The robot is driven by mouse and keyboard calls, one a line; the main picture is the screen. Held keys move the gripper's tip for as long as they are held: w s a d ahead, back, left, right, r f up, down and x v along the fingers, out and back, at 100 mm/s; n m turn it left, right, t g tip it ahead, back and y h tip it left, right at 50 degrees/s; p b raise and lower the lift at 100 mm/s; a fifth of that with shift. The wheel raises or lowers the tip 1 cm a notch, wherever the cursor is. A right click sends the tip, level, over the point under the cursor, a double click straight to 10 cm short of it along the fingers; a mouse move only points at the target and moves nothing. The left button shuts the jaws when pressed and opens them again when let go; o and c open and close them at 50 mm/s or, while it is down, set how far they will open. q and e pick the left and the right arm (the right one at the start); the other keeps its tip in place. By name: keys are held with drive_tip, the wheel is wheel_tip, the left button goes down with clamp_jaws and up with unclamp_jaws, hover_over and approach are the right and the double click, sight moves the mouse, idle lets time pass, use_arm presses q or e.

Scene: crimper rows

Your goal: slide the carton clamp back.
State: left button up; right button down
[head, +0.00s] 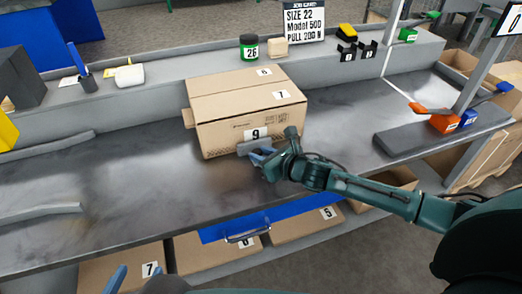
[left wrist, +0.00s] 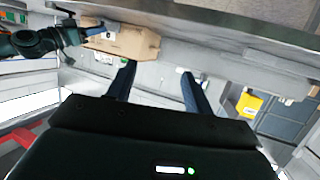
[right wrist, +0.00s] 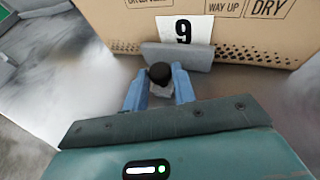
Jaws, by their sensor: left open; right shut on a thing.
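The brown carton (head: 245,100) sits on the dark bench, with labels 6, 7 and 9 on it. The carton clamp, a grey plate (right wrist: 185,57), stands close against the carton's front face below label 9; it also shows in the head view (head: 250,147). My right gripper (head: 263,155) has its blue fingers on either side of the clamp's black knob (right wrist: 160,73) and is shut on it. My left gripper (left wrist: 155,75) is open and empty, low in front of the bench and away from the carton. Only part of it shows at the bottom of the head view.
Grey bars (head: 45,147) lie on the bench to the left, with bare worktop between them and the carton. A jar labelled 26 (head: 249,50) stands on the back shelf. A blue drawer (head: 270,217) and numbered boxes are below the front edge. An orange-handled tool (head: 443,122) is at right.

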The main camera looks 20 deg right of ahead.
drive_tip(key=s+p, duration=0.2)
drive_tip(key=s, duration=0.8)
drive_tip(key=shift+s+p, duration=0.1)
drive_tip(key=shift+p, duration=0.3)
use_arm(q)
drive_tip(key=shift+n+t+y, duration=0.3)
drive_tip(key=shift+n, duration=0.5)
drive_tip(key=r, duration=0.1)
drive_tip(key=a+r, duration=0.1)
drive_tip(key=r, duration=0.2)
drive_tip(key=shift+s+a, duration=0.35)
drive_tip(key=shift+a, duration=0.05)
use_arm(e)
drive_tip(key=shift+s+f, duration=0.1)
drive_tip(key=shift+s, duration=0.05)
drive_tip(key=c, duration=1.6)
unclamp_jaws()
drive_tip(key=o, duration=0.3)
drive_tip(key=shift+s, duration=0.15)
use_arm(q)
drive_tip(key=shift+s+d+f, duration=0.1)
drive_tip(key=shift+s+f, duration=0.05)
use_arm(e)
drive_tip(key=shift+o, duration=0.7)
